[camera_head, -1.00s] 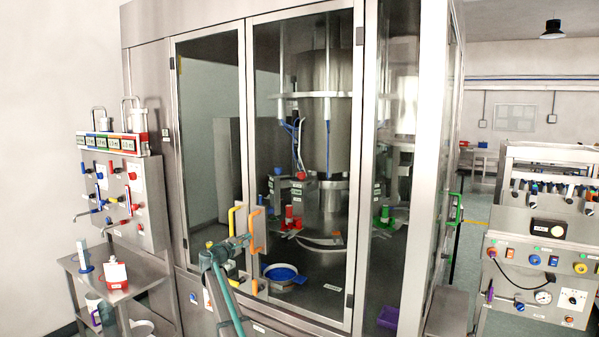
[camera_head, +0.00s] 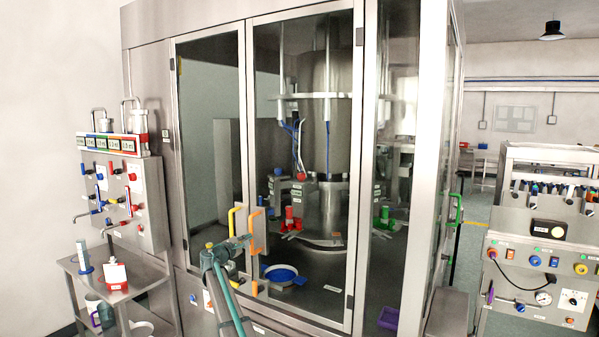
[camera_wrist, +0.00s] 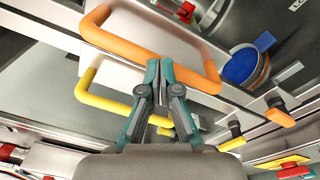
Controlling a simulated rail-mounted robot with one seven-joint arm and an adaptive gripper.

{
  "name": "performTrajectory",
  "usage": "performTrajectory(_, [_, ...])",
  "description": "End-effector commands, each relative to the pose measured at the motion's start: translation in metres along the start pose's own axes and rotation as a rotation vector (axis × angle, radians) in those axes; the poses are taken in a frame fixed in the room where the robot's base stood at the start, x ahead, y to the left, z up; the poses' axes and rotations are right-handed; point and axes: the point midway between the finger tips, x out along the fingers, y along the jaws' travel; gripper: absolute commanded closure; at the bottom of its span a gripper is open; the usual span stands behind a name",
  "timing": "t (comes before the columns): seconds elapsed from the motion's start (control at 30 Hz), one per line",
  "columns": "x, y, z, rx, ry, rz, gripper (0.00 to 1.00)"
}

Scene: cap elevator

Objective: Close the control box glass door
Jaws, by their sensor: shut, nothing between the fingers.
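A tall metal cabinet has two framed glass doors side by side. The left glass door (camera_head: 212,140) carries a yellow handle (camera_head: 232,222), and the right glass door (camera_head: 300,75) carries an orange handle (camera_head: 257,232). My gripper (camera_head: 246,242) is at the doors' meeting edges, in front of the handles. In the wrist view my gripper (camera_wrist: 158,66) is shut and empty, its tips overlapping the orange handle; contact cannot be told. A small gap between the doors cannot be judged.
A bowl with blue contents (camera_head: 284,275) shows low behind the right glass. A side table (camera_head: 115,285) with small containers stands at the left, below a valve panel (camera_head: 125,195). A control console (camera_head: 535,270) stands at the right. A green handle (camera_head: 456,208) is on the cabinet's right side.

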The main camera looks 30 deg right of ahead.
Motion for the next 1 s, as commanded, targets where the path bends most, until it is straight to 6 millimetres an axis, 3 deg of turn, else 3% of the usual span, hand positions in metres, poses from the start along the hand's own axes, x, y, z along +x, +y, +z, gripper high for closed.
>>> performTrajectory(0.47, [0.0,0.0,0.0,0.0,0.0,0.0,1.0])
performTrajectory(1.0, [-0.032,-0.001,0.0,0.0,0.0,0.0,1.0])
